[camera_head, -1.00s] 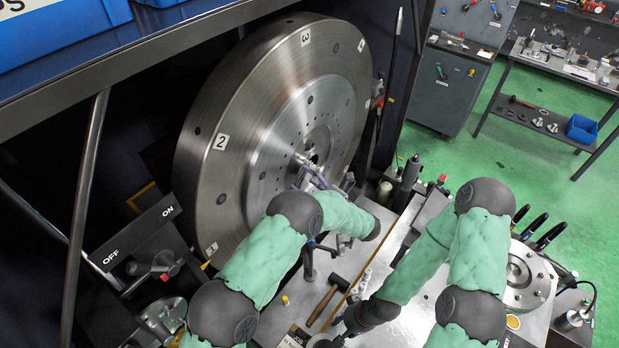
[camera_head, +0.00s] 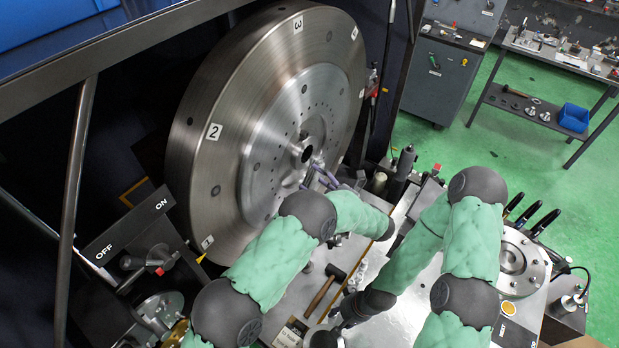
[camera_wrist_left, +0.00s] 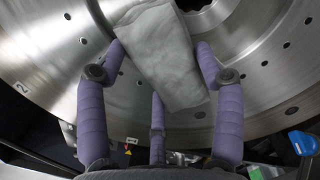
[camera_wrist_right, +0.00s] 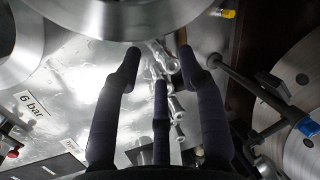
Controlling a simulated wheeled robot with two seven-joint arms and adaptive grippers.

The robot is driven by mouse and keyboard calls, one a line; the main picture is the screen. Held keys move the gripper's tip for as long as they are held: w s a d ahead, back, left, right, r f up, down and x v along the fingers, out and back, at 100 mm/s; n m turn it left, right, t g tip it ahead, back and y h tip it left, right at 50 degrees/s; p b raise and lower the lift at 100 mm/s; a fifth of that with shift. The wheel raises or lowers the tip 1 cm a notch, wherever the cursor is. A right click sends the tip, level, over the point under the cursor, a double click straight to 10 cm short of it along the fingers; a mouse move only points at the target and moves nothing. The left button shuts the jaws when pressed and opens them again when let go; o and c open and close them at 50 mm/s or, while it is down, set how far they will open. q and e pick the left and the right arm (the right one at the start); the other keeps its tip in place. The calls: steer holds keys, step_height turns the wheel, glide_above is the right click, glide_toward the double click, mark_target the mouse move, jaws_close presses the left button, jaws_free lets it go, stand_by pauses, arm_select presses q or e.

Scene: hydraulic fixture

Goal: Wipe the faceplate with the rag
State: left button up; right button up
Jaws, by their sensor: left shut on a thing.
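The faceplate (camera_head: 225,130) is a large upright steel disc with number labels; it also fills the upper left wrist view (camera_wrist_left: 45,70). The grey-white rag (camera_wrist_left: 160,55) is between the purple fingers of my left gripper (camera_wrist_left: 160,48), against or just in front of the faceplate near its centre hole. In the head view, my left gripper (camera_head: 322,178) is just below and right of that hole; the rag cannot be made out there. My right gripper (camera_wrist_right: 160,55) has its fingers apart and empty, above the bench; it is low in the head view (camera_head: 342,312).
A hammer (camera_head: 325,288) lies on the bench below my left arm. Metal fittings (camera_wrist_right: 165,70) lie beneath my right fingers. A round flanged part (camera_head: 515,262) stands at the bench's right. The OFF/ON switch panel (camera_head: 128,232) is left of the faceplate.

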arm_select(q)
steer(key=shift+s+d, duration=0.1)
steer(key=shift+d, duration=0.1)
steer(key=shift+v, duration=1.3)
steer(key=shift+s+d+r+b, duration=0.1)
steer(key=shift+s+r+b, duration=0.05)
steer(key=shift+b, duration=0.15)
